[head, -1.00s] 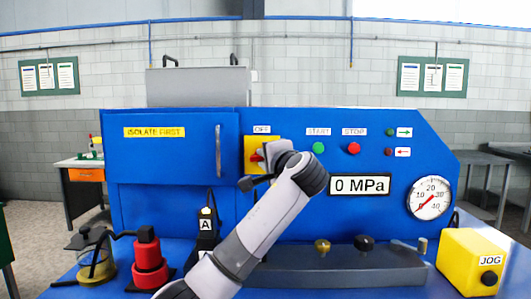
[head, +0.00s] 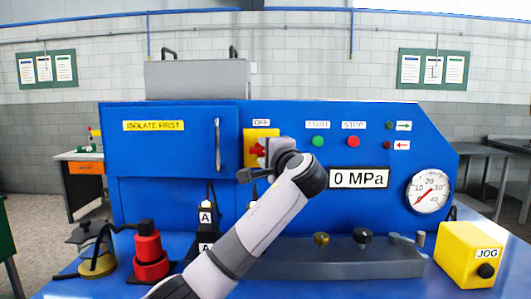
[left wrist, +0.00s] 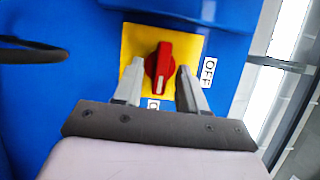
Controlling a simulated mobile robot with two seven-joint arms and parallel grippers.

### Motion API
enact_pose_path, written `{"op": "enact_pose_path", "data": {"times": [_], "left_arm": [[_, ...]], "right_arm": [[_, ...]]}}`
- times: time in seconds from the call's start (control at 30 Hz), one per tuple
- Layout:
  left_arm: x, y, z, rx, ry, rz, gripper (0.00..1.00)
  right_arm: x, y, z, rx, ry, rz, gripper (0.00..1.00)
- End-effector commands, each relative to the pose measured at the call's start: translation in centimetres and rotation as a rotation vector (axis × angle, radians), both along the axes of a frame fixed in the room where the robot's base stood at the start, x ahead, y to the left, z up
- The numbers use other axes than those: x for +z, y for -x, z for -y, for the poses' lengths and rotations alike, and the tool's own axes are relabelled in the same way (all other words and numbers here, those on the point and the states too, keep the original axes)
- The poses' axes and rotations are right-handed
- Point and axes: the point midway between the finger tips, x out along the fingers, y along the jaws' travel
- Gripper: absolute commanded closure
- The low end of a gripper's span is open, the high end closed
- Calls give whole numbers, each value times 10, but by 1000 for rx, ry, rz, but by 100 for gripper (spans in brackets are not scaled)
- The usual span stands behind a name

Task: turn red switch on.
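The red switch (head: 257,148) sits on a yellow plate (head: 250,158) on the blue machine front, below an OFF label (head: 261,122). In the left wrist view the switch handle (left wrist: 158,65) stands upright in the picture, its white mark pointing down toward a partly hidden label (left wrist: 152,103). The OFF label (left wrist: 208,70) is to the right there. My left gripper (left wrist: 158,77) is open, with one finger on each side of the handle. Contact is not clear. In the head view the left gripper (head: 266,158) partly covers the switch. My right gripper is not in view.
A green START button (head: 318,141), red STOP button (head: 353,142), 0 MPa display (head: 359,179) and gauge (head: 428,193) are to the right. A door handle (head: 218,145) is left of the plate. A yellow JOG box (head: 462,252) stands on the bench.

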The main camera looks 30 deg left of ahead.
Motion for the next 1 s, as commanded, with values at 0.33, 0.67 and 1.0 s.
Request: {"op": "enact_pose_path", "data": {"times": [0.33,0.67,1.0], "left_arm": [[-1,4,7,-1,2,2,60],[-2,34,48,-2,1,2,60],[-1,42,58,1,1,-1,60]], "right_arm": [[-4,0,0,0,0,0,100],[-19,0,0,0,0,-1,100],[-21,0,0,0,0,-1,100]]}}
